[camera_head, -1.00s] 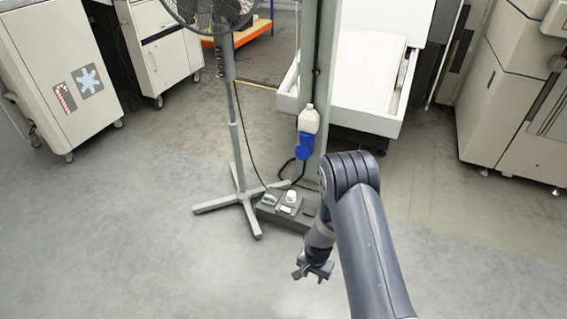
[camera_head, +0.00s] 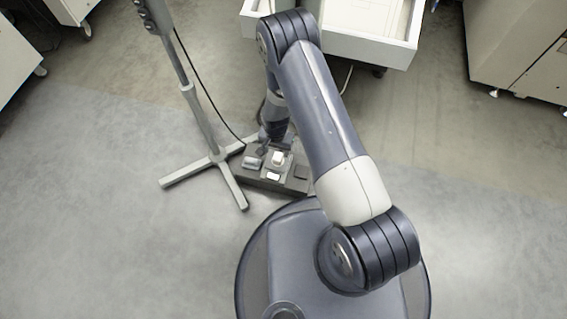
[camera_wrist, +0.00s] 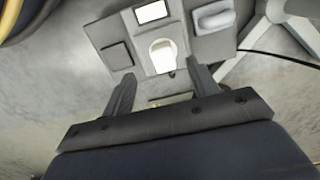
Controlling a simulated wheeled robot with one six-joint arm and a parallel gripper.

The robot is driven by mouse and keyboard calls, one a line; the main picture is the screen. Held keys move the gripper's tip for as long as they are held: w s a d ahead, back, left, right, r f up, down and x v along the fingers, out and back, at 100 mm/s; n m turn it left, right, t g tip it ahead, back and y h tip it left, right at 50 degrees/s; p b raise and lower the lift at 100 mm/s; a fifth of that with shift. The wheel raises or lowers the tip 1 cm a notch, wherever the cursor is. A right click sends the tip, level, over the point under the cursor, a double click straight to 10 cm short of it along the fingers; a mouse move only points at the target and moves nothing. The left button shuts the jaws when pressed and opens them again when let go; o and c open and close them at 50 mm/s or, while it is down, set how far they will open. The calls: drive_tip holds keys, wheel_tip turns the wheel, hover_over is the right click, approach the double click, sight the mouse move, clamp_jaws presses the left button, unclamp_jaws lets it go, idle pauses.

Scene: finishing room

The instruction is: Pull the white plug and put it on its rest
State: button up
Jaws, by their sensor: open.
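A white, rounded upright piece that looks like the plug (camera_head: 278,157) stands on a low grey floor block (camera_head: 243,180). In the wrist view the white plug (camera_wrist: 163,56) lies just beyond my fingertips, roughly in line with the gap. My gripper (camera_wrist: 160,84) is open and empty, with no visible contact. In the head view my gripper (camera_head: 275,144) is just behind the plug, partly hidden by my arm. The block also carries a dark square pad (camera_wrist: 117,56), a small white rectangle (camera_wrist: 152,12) and a pale rounded piece (camera_wrist: 214,19). I cannot tell which is the rest.
A fan stand (camera_head: 205,120) with splayed feet stands just left of the block. A black cable (camera_head: 207,98) runs down to the block. A white open tray (camera_head: 375,42) is behind.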

sight(277, 158)
drive_tip(key=f+b, duration=0.2)
drive_tip(key=f, duration=0.6)
drive_tip(key=shift+w+f+b, duration=0.2)
drive_tip(key=shift+b, duration=0.1)
drive_tip(key=shift+c, duration=0.3)
clamp_jaws()
drive_tip(key=shift+r, duration=0.15)
idle(0.6)
drive_tip(key=shift+r+p, duration=0.9)
drive_tip(key=shift+r, duration=0.55)
